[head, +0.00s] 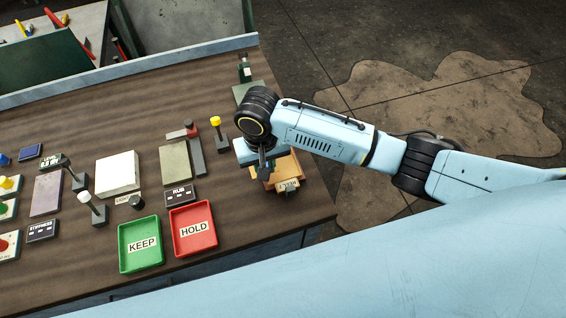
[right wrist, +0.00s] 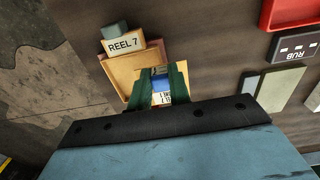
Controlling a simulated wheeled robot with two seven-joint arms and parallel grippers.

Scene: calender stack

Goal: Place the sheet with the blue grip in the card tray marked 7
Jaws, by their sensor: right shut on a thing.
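My right gripper (head: 264,172) is over the right end of the bench, at the tan card tray (head: 294,169). In the right wrist view its green fingers (right wrist: 161,74) are shut on the blue grip (right wrist: 160,84) of a sheet. A white printed label (right wrist: 162,99) shows just below the blue grip, partly hidden by the fingers. The tray's front plate reads REEL 7 (right wrist: 124,43), and the tray floor (right wrist: 122,72) lies beside and under the fingers. I cannot tell whether the sheet touches the tray floor. My left gripper is not in view.
A red HOLD tray (head: 207,244) and a green KEEP tray (head: 153,263) stand at the bench front. Left of my gripper are a yellow-knobbed post (head: 216,124), a RUB panel (head: 180,195) and several blocks. The bench edge lies just right of the card tray.

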